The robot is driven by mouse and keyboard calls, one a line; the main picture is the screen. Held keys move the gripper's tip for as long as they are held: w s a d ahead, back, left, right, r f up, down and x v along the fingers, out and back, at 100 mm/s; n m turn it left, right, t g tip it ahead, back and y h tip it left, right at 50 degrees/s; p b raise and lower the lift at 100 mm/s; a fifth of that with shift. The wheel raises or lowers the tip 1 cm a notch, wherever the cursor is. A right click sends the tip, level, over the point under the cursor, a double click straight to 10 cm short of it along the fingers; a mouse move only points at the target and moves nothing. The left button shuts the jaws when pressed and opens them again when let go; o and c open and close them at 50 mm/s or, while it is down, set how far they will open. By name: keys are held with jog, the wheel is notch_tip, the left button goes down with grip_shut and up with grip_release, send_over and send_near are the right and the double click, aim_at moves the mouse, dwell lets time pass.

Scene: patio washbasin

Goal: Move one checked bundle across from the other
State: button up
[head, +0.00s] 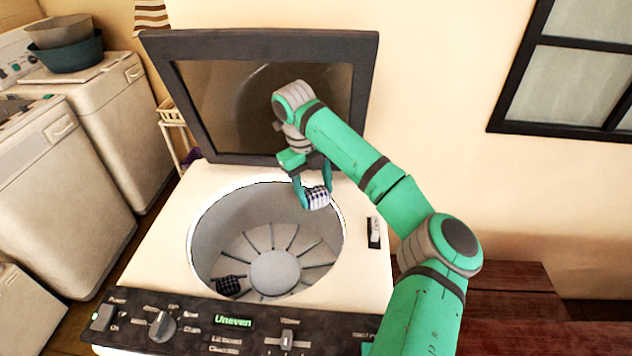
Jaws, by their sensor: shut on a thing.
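My gripper (313,191) is shut on a blue-and-white checked bundle (318,198). It holds the bundle over the right back part of the washer's round drum opening, near the rim. A dark checked bundle (228,285) lies inside the drum, at the front left of the drum floor (274,272). The washer (168,232) has its lid (215,105) standing open behind the opening. A green display on the front panel reads "Uneven" (233,322).
The raised lid stands close behind my gripper. A small switch (374,232) sits on the washer top at the right. Other white machines (60,190) stand at the left, one with bowls (65,48) on it. A dark red wooden surface (515,310) is at the right.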

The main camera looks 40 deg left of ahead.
notch_tip(320, 180, down, 4)
jog(key=shift+w+f, duration=0.15)
jog(key=shift+f, duration=9.55)
jog(key=o, duration=1.3)
jog(key=shift+d, duration=0.1)
jog(key=shift+r, duration=0.1)
jog(key=shift+s+a+r, duration=0.2)
jog(key=shift+a+r, duration=0.1)
jog(key=shift+r, duration=1.45)
jog(key=shift+s+a+r, duration=0.25)
jog(key=shift+a+r, duration=0.05)
jog(key=shift+r, duration=1.45)
jog(key=shift+s+a+r, duration=0.2)
jog(key=shift+a+r, duration=0.1)
jog(key=shift+r, duration=1.45)
